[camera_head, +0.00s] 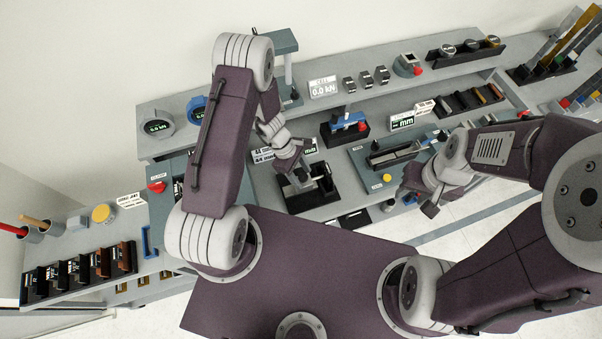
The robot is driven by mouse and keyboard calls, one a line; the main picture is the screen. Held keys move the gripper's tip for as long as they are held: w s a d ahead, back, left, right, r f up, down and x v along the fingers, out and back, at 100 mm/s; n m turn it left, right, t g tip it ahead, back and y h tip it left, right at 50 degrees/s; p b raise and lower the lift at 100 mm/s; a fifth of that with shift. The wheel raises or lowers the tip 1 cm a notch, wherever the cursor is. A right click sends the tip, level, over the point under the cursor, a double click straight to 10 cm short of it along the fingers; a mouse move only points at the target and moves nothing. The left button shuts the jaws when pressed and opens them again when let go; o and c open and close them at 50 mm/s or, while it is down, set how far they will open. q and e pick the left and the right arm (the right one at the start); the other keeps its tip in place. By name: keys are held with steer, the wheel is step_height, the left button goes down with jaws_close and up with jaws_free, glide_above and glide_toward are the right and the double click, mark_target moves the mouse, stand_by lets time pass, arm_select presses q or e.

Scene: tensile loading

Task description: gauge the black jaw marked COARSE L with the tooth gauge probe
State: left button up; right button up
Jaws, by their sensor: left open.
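A rack of dark and brown jaws (82,268) with small labels stands at the lower left. The labels are too small to read, so I cannot tell which jaw is COARSE L. My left gripper (299,175) is open, pointing down over a black fixture (318,190) on the middle bench. I cannot make out a jaw between its fingers. A small mm display (310,146) stands just behind. A blue-topped device (346,124) sits further back; I cannot tell which device bears the tooth gauge probe. My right gripper (427,206) hangs by the bench's front right edge, its fingers unclear.
A test machine column (289,70) rises behind my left arm. A second mm display (402,121) and a slotted unit with a yellow button (387,178) stand to the right. Round dials (156,128) are at the back left. Floor is free at the right front.

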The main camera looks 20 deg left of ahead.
arm_select(q)
steer(key=shift+s, duration=0.15)
steer(key=c, duration=0.8)
steer(key=shift+w+f, duration=0.15)
steer(key=shift+w, duration=0.25)
jaws_close()
steer(key=shift+s, duration=0.1)
